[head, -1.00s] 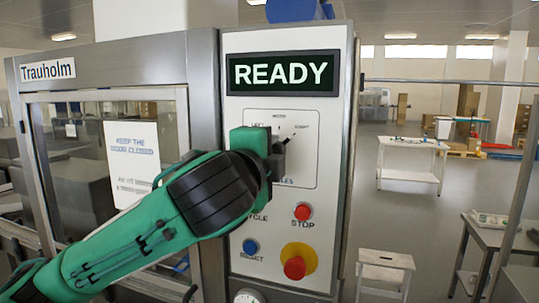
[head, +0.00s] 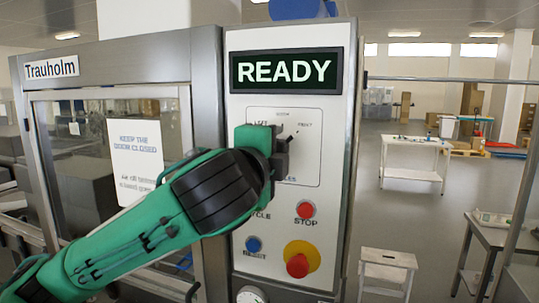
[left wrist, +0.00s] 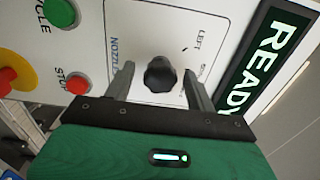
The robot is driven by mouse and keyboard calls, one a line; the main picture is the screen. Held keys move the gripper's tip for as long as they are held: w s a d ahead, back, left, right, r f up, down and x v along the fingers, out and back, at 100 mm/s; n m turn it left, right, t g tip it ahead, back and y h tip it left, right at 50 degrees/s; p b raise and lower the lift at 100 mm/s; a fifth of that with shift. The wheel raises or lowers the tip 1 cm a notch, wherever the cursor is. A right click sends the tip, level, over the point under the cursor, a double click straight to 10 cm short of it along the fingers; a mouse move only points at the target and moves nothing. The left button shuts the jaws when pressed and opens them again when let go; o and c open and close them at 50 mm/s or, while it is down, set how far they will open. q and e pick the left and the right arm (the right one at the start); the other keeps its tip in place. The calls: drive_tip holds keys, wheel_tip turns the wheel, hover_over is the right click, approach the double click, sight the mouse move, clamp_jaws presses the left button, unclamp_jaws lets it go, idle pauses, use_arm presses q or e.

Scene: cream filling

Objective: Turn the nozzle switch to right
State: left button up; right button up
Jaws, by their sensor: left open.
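The nozzle switch is a round black knob (left wrist: 159,74) on the white control panel (head: 320,200), seen in the left wrist view. My left gripper (head: 281,150) is at the panel, and in the left wrist view (left wrist: 158,72) its two fingers stand open on either side of the knob. A gap shows between the knob and each finger. In the head view, the gripper hides the knob. A "LEFT" label and a short black mark show on the dial plate; I cannot tell which way the knob points. My right gripper is not in view.
A green-on-black "READY" display (head: 286,71) is above the switch. Below are a red stop button (head: 306,210), a blue reset button (head: 253,245) and a large red-and-yellow button (head: 298,262). A glass-windowed door is left; a white stool (head: 388,258) stands right.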

use_arm(q)
drive_tip(key=b+v, duration=0.5)
drive_tip(key=v, duration=0.9)
drive_tip(key=shift+b, duration=0.35)
drive_tip(key=shift+w, duration=0.1)
